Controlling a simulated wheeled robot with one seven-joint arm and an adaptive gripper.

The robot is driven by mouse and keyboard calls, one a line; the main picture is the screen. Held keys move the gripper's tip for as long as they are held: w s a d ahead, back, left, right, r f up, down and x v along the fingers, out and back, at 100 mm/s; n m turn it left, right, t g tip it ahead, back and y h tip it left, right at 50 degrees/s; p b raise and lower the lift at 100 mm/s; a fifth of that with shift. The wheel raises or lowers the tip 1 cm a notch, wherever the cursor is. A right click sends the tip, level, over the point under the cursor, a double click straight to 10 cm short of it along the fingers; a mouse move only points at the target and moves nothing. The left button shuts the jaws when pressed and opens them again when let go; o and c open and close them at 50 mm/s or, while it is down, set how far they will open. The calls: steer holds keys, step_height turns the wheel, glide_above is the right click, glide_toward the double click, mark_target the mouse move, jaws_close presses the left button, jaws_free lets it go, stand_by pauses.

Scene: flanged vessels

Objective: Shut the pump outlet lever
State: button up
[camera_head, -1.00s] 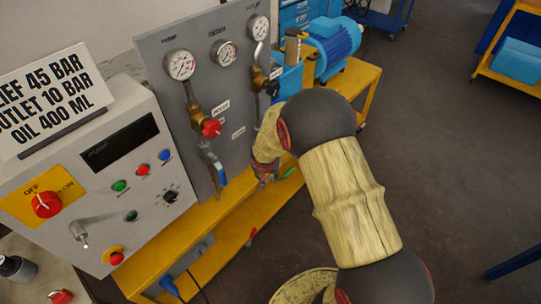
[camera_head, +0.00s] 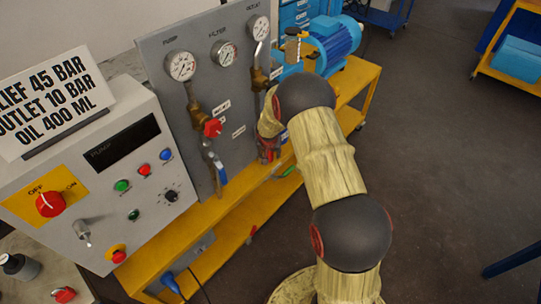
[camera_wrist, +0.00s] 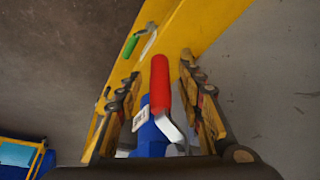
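In the wrist view a lever with a red handle (camera_wrist: 160,84) and a bent metal stem (camera_wrist: 172,130) stands between the two fingers of my gripper (camera_wrist: 158,72). The fingers are apart, one on each side of the handle, and do not appear closed on it. A blue body (camera_wrist: 152,138) with a white tag lies beside the stem. I cannot tell from a label whether this is the pump outlet lever. In the head view my gripper (camera_head: 268,150) is small and partly hidden by my arm, close to the panel's lower right; the red-handled lever cannot be made out there.
A lever with a green handle (camera_wrist: 131,46) sits by the yellow bench (camera_wrist: 205,25). The grey gauge panel (camera_head: 150,50) carries a red knob (camera_head: 213,128) and a blue lever (camera_head: 221,172). A control box (camera_head: 100,200) stands at left.

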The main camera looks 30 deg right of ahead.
steer(key=shift+w+d+f, duration=0.15)
steer(key=shift+w+f, duration=0.1)
steer(key=shift+f, duration=0.3)
steer(key=c, duration=0.3)
steer(key=c, duration=0.6)
jaws_close()
steer(key=shift+r, duration=0.15)
